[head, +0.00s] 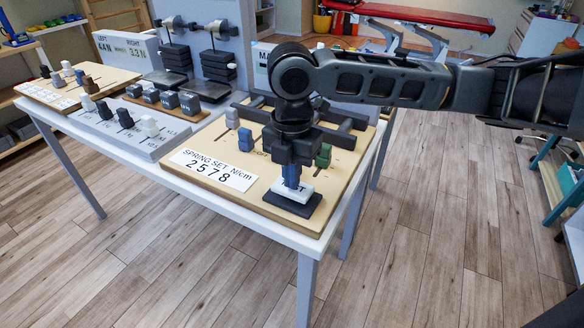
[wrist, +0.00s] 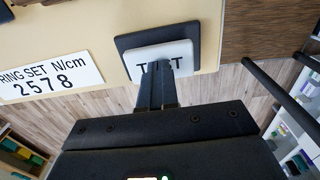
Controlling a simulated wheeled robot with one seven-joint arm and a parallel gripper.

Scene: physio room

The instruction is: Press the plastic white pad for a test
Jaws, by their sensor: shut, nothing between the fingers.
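The white plastic pad (head: 295,196) lies on a dark base plate (head: 301,210) at the front right corner of the tan spring board. In the wrist view the pad (wrist: 182,49) shows the word TEST, partly covered by my fingertips, and its dark base (wrist: 123,42) sticks out around it. My gripper (head: 291,185) points down over the pad with its fingers shut and empty. In the wrist view the tips (wrist: 156,72) overlap the pad's near edge. I cannot tell whether they touch it or hover just above.
A sign reading SPRING SET N/cm 2578 (head: 213,170) lies left of the pad. Blue (head: 245,140), white (head: 232,118) and green (head: 323,156) sliders stand behind on the board. A grey panel with sliders (head: 140,132) is further left. Wooden floor is open to the right.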

